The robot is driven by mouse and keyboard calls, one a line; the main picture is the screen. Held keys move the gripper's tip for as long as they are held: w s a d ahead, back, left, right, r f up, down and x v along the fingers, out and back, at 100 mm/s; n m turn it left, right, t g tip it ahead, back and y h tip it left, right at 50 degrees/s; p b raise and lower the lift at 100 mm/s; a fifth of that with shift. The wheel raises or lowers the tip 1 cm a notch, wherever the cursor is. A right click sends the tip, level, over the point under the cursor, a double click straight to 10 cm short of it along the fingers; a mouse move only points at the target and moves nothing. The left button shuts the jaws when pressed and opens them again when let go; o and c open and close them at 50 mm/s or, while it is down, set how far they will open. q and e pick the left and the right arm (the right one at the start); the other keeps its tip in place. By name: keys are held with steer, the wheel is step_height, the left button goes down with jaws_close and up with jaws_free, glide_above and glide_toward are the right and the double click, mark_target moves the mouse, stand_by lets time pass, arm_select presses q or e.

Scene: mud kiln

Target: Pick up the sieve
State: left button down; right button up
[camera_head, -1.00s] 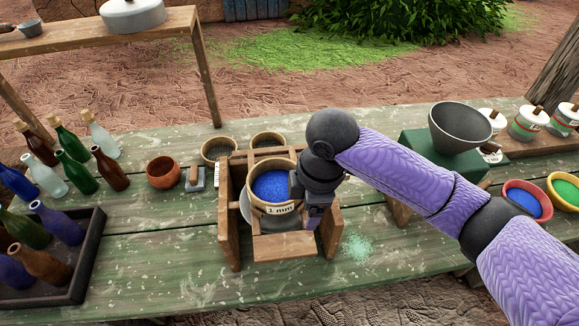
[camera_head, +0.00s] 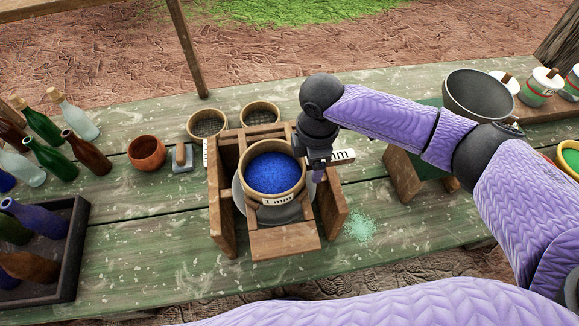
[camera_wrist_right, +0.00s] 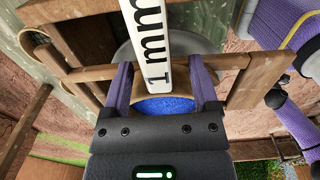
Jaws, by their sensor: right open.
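The sieve (camera_head: 272,173) is a round tan rim marked "1 mm", filled with blue grains. It sits in a wooden frame (camera_head: 285,240) above a grey bowl (camera_head: 240,208). My right gripper (camera_head: 318,170) is at the sieve's right side in the head view. In the right wrist view its open fingers (camera_wrist_right: 160,66) stand apart, with the sieve's blue contents (camera_wrist_right: 165,108) visible between them. A white strip lettered "1 mm" (camera_wrist_right: 152,40) covers part of the gap, so contact with the rim cannot be told. My left gripper is not in view.
Two empty mesh sieves (camera_head: 208,124) (camera_head: 260,113) stand behind the frame. A terracotta bowl (camera_head: 147,153) and bottles (camera_head: 88,150) are at the left. A dark funnel bowl (camera_head: 478,95) is at the right. Green powder (camera_head: 360,225) lies right of the frame.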

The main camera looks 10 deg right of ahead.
jaws_close()
steer(key=shift+w+r, duration=0.1)
stand_by(0.3)
